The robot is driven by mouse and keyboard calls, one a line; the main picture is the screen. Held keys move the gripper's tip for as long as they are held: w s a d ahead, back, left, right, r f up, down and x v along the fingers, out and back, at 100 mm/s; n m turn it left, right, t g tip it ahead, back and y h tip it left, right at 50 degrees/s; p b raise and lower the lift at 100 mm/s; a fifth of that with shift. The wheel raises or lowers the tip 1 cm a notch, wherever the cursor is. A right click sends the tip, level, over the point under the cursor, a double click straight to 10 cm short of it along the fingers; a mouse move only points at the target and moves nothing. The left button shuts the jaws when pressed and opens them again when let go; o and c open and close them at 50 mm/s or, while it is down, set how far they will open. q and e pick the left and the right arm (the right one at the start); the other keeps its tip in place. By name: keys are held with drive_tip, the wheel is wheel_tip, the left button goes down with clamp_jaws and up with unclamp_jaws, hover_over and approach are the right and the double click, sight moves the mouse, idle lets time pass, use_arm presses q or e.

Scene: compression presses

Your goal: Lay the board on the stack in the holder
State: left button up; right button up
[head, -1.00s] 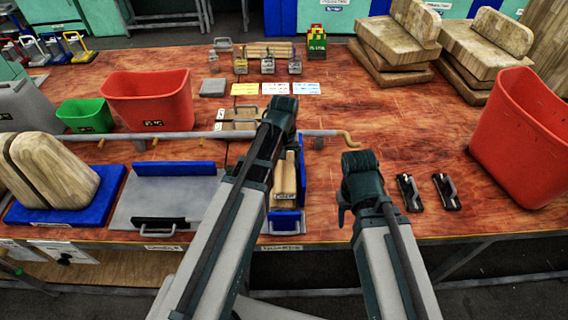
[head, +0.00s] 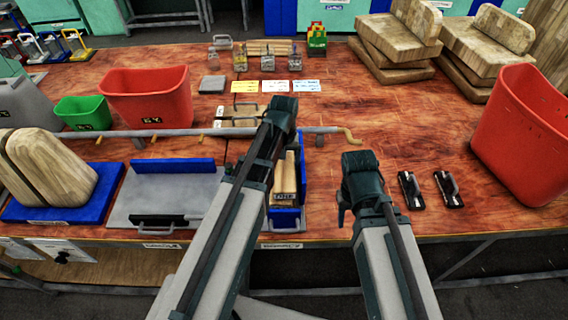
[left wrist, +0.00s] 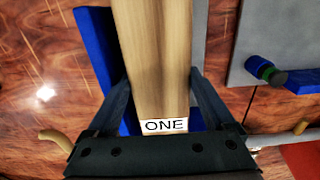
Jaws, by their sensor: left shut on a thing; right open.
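A pale wooden board (left wrist: 152,60) with a white label reading ONE lies between the fingers of my left gripper (left wrist: 160,80) in the left wrist view. The gripper is shut on it. The blue holder (left wrist: 92,32) shows beneath and beside the board. In the head view the blue holder (head: 302,165) stands at the table's front, with wooden boards (head: 289,172) in it. My left arm covers part of it, and I cannot tell whether the held board touches the stack. My right gripper (head: 352,200) is open, right of the holder.
A grey plate with a blue back wall (head: 170,190) lies left of the holder. A grey bar with a brass crank (head: 348,136) runs behind it. Two black handled blocks (head: 411,190) lie on the right. A red bin (head: 522,135) stands at far right. The table centre-right is clear.

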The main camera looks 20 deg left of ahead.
use_arm(q)
drive_tip(key=shift+f+b, duration=0.3)
drive_tip(key=shift+f, duration=0.05)
drive_tip(key=o, duration=1.4)
drive_tip(key=shift+r, duration=0.2)
wheel_tip(320, 180, up, 14)
drive_tip(key=p, duration=1.4)
drive_tip(key=shift+f, duration=0.2)
drive_tip(key=shift+f, duration=0.1)
